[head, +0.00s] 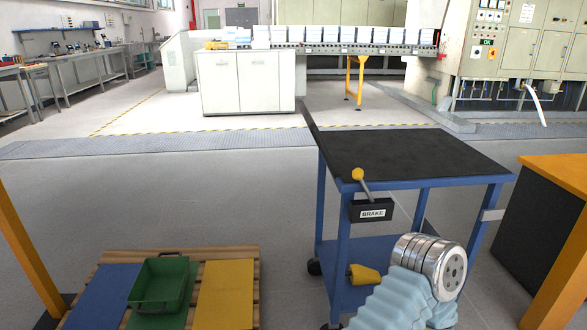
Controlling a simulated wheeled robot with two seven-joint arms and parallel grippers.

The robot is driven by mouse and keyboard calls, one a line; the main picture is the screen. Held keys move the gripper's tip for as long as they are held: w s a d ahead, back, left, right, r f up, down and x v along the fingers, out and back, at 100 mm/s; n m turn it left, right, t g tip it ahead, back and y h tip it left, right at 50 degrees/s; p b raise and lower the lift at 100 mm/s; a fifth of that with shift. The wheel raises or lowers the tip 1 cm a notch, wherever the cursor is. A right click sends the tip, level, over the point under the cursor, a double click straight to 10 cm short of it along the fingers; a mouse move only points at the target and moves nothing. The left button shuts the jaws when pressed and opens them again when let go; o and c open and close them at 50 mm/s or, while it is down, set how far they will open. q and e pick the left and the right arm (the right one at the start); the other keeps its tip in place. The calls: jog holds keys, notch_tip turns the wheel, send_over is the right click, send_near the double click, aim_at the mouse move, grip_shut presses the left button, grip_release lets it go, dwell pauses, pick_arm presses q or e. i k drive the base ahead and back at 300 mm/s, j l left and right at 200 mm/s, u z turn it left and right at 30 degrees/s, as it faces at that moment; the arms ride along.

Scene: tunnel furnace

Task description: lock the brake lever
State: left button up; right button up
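The brake lever (364,185) has a yellow ball knob and a short metal shaft. It rises from a dark box labelled BRAKE (372,212) and tilts up and to the left. The box is fixed to the near side of a blue cart (430,184) with a black top. Neither of my grippers shows in the head view. A light-blue ribbed sleeve with silver rings, which seems to be part of my arm, is at the lower right, below the lever and apart from it.
A yellow cone-shaped part (364,274) sits low at the cart's near leg. A wooden pallet (243,263) at lower left carries coloured mats and a green bin (160,283). An orange-topped dark cabinet (545,226) stands right of the cart.

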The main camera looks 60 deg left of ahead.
aim_at(358, 174)
jog(key=u, duration=1.85)
